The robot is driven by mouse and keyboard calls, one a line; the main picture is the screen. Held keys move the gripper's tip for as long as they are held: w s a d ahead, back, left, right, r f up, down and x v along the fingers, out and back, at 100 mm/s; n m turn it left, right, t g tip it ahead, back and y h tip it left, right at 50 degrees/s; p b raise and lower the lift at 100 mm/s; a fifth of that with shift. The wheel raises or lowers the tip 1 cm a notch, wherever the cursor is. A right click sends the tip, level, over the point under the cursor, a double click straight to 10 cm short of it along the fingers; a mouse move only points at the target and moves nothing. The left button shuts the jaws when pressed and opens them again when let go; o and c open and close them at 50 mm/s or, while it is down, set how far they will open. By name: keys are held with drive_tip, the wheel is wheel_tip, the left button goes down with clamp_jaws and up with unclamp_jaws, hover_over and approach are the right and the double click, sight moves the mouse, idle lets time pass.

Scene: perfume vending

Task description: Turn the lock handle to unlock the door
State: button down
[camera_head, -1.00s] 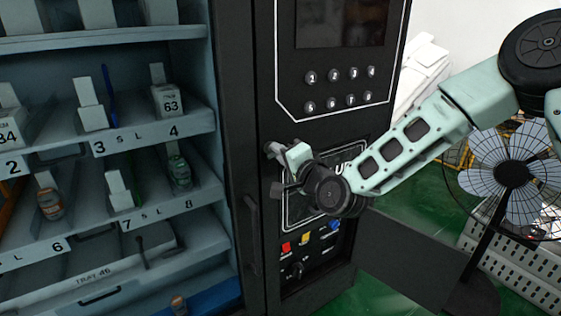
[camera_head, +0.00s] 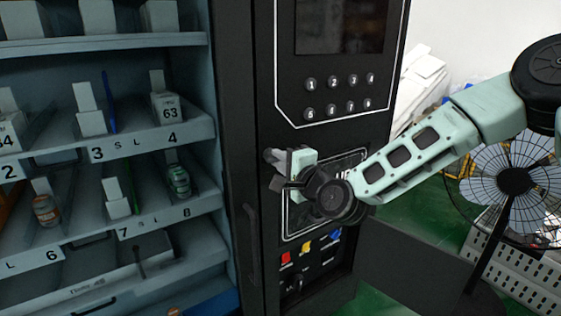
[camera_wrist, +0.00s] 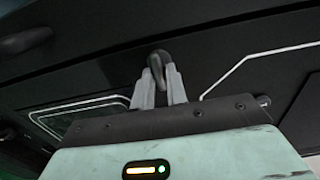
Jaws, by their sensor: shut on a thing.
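The lock handle (camera_wrist: 156,58) is a small dark, rounded piece on the black front of the vending machine. It shows between the fingertips in the wrist view. My gripper (camera_wrist: 159,74) is shut on it, with one grey finger on each side. In the head view my gripper (camera_head: 277,170) is at the left part of the black control panel, below the numbered buttons. My fingers and wrist hide the handle there, so its exact turn angle cannot be told.
A long vertical door handle (camera_head: 251,240) is left of the panel. Shelves with bottles and boxes fill the left side. Red, yellow and blue switches (camera_head: 307,247) sit below my wrist. A dark flap (camera_head: 420,268) sticks out at the lower right, near a fan (camera_head: 514,181).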

drive_tip(key=c, duration=1.4)
unclamp_jaws()
drive_tip(key=shift+c, duration=0.2)
drive_tip(key=b+v, duration=0.6)
drive_tip(key=v, duration=1.1)
drive_tip(key=shift+d+b, duration=0.25)
drive_tip(key=shift+b, duration=0.15)
drive_tip(key=shift+s, duration=0.2)
